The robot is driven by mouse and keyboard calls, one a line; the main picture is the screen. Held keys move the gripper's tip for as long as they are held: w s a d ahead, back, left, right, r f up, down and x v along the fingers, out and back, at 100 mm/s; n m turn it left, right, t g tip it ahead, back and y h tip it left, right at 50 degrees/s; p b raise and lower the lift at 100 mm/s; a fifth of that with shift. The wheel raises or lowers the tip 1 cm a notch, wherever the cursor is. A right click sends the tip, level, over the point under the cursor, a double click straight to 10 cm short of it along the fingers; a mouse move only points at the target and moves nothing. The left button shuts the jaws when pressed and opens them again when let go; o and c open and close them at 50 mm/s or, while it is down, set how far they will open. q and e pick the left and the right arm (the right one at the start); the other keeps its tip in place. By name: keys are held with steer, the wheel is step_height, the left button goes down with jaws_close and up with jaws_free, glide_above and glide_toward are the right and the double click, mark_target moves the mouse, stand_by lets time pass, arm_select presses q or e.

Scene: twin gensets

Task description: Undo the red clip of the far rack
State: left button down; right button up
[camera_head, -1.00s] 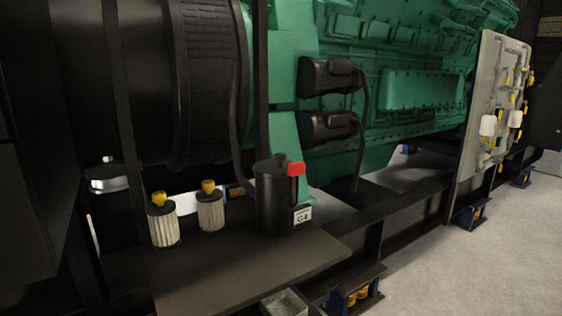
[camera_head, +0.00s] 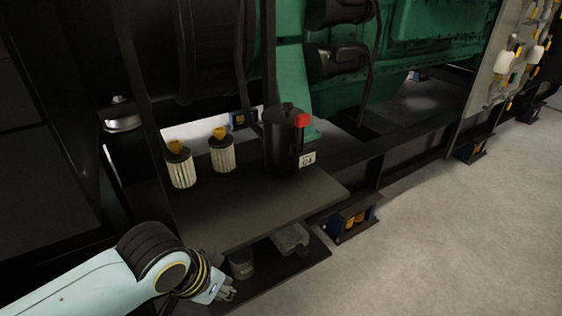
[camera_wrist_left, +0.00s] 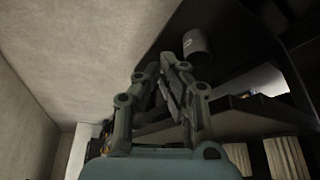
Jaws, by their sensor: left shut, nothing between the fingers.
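The only red part I see is a red piece (camera_head: 302,120) at the top of a black canister (camera_head: 281,150) with a white label on the upper shelf. I cannot tell whether it is the clip. A grey upright panel (camera_head: 487,85) with pipes, yellow parts and white parts stands at the far right; no red clip is clear on it. My left gripper (camera_head: 229,291) is low at the front, beside the lower shelf and well below the canister. It also shows in the left wrist view (camera_wrist_left: 166,62), shut and empty. My right gripper is not in view.
Two pleated filters with yellow tops (camera_head: 181,169) stand left of the canister on the upper shelf (camera_head: 250,208). Below, a dark cup (camera_head: 242,263) and a grey box (camera_head: 290,238) sit on the lower shelf. Black frame rails run rightward. The pale floor (camera_head: 450,240) at right is clear.

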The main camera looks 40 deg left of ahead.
arm_select(q)
steer(key=w+r+n+t, duration=0.2)
steer(key=w+r, duration=0.2)
steer(key=w+r+n+t+h+p, duration=0.1)
steer(key=w+r+n+t, duration=0.1)
steer(key=w+r+n, duration=0.1)
steer(key=w+a+r+n+t+h, duration=0.1)
steer(key=w+r+n+t, duration=0.1)
steer(key=w+r, duration=0.3)
steer(key=shift+w+r+n+t+p, duration=0.1)
steer(key=shift+w+n+t+p, duration=0.25)
steer(key=shift+t, duration=0.15)
steer(key=w+a+r+n+t, duration=0.5)
steer(key=a+r+n+t, duration=0.1)
steer(key=a+r+n, duration=0.1)
steer(key=shift+w+r+n+y+p, duration=0.3)
steer(key=shift+w+r+n, duration=0.1)
steer(key=shift+r+n, duration=0.5)
steer(key=shift+a, duration=0.1)
steer(key=shift+w, duration=0.1)
steer(key=b, duration=0.6)
glide_above(302, 136)
steer(key=s+a, duration=0.3)
steer(key=a, duration=0.1)
steer(key=shift+w+d, duration=0.1)
steer(key=shift+w, duration=0.1)
